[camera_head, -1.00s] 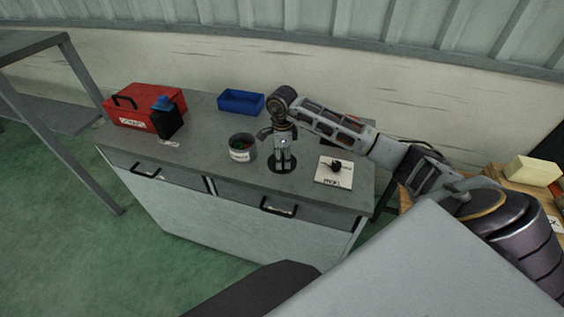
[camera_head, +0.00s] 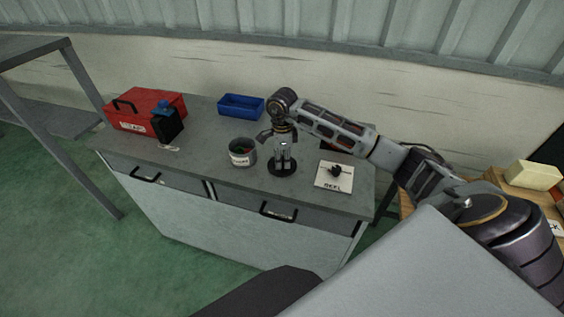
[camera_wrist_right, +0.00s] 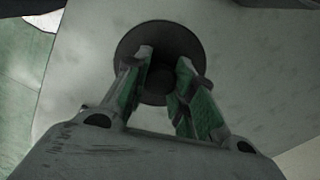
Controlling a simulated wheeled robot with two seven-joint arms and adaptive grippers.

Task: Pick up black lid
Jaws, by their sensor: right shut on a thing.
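The black lid (camera_head: 281,171) is a dark round disc on the grey workbench top, in the middle of the head view. It also shows in the right wrist view (camera_wrist_right: 128,47), where its centre looks darker. My right gripper (camera_head: 284,163) points straight down over the lid. In the wrist view its two green-padded fingers (camera_wrist_right: 168,72) reach the middle of the disc and are shut on the lid's centre part, which they partly hide. I cannot tell whether the lid touches the bench. My left gripper is not in view.
A can (camera_head: 241,152) stands just left of the right gripper. A blue bin (camera_head: 240,106) is behind it, and a red toolbox (camera_head: 142,104) with a dark, blue-topped container (camera_head: 167,124) is at left. A white card with a black item (camera_head: 334,175) lies at right.

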